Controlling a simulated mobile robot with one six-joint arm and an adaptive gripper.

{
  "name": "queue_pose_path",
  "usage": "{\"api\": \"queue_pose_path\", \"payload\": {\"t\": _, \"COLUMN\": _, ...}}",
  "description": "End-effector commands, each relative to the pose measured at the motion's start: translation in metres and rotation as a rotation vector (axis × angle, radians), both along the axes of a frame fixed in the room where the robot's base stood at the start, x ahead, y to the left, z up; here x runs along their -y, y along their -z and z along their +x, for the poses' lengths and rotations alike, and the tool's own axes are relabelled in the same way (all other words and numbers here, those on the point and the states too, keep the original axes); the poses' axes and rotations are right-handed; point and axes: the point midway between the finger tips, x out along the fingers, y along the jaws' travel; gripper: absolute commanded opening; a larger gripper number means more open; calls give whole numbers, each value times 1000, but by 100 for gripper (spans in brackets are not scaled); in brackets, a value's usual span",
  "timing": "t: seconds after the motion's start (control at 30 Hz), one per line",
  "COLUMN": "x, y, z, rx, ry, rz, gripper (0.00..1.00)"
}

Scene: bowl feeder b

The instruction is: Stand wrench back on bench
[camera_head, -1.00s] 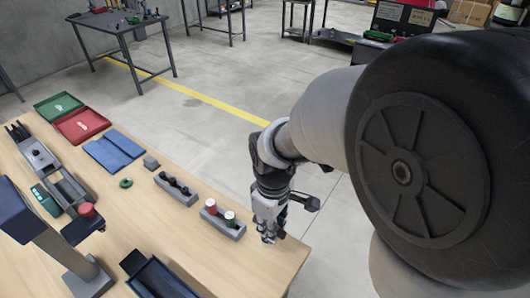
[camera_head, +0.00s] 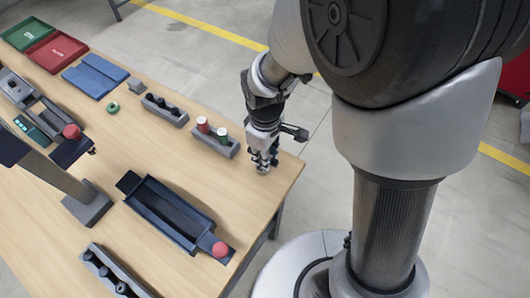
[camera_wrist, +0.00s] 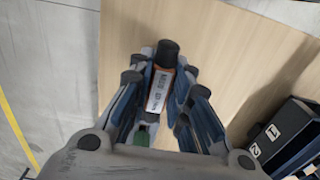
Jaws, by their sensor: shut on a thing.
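My gripper (camera_head: 264,160) is over the right end of the wooden bench (camera_head: 130,130), close to the corner, pointing down. In the wrist view my gripper (camera_wrist: 164,78) is shut on the wrench (camera_wrist: 159,90), which has a black round end and a white label with orange edges. The wrench shows between the fingers, which cover its sides. In the head view the gripper hides most of it. I cannot tell whether it touches the bench.
A grey block (camera_head: 228,149) with red and green cylinders stands just left of my gripper. Another grey block (camera_head: 178,118) holds black pieces. A dark tray (camera_head: 150,213) with a red ball at its end lies nearer.

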Motion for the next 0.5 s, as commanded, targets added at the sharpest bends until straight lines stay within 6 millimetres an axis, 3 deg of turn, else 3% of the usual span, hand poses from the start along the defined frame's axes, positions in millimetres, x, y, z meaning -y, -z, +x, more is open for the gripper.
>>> {"api": "queue_pose_path", "payload": {"t": 0.3, "x": 0, "y": 1, "z": 0, "rx": -1, "ry": 0, "rz": -1, "gripper": 38}}
{"api": "queue_pose_path", "payload": {"t": 0.5, "x": 0, "y": 1, "z": 0, "rx": -1, "ry": 0, "rz": -1, "gripper": 38}}
